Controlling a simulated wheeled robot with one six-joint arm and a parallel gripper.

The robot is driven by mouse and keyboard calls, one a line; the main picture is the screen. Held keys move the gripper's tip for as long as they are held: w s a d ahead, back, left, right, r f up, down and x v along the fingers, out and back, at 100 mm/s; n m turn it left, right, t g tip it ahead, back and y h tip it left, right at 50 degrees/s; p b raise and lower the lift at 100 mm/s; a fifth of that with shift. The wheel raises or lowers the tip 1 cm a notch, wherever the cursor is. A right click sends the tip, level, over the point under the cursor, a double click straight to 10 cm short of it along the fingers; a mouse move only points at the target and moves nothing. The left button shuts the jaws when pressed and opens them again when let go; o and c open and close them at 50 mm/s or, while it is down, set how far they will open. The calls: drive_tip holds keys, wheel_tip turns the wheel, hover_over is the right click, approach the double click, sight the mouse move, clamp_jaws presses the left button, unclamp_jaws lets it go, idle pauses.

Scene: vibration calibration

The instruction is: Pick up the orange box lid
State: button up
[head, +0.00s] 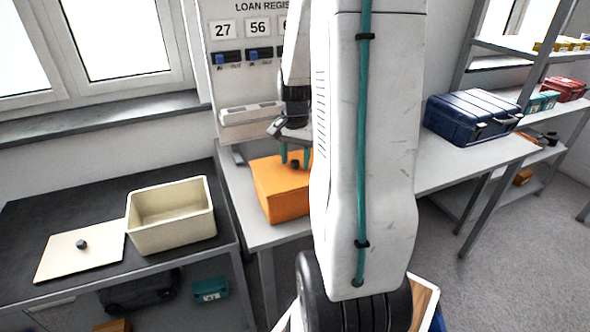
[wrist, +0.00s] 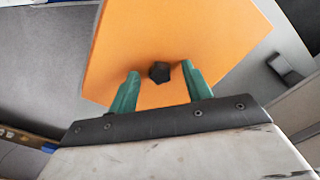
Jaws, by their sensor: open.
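The orange box (head: 283,200) stands on a light grey table, partly hidden behind my arm in the head view. Its orange lid (head: 268,165) is on top. In the wrist view the lid (wrist: 130,45) fills the upper middle, with a dark knob (wrist: 159,72) on it. My gripper (wrist: 160,80) is open, with its two green fingers on either side of the knob and a gap to each. In the head view the gripper (head: 295,158) is at the lid's top. I cannot tell whether the fingertips touch the lid.
A dark table (head: 60,215) at left holds an open cream box (head: 170,240) and its cream lid (head: 75,262) with a dark knob. A board with number cards (head: 250,70) stands behind the orange box. A blue case (head: 470,117) sits on the bench at right.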

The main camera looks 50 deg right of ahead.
drive_tip(key=shift+f, duration=0.2)
clamp_jaws()
drive_tip(key=shift+r, duration=0.2)
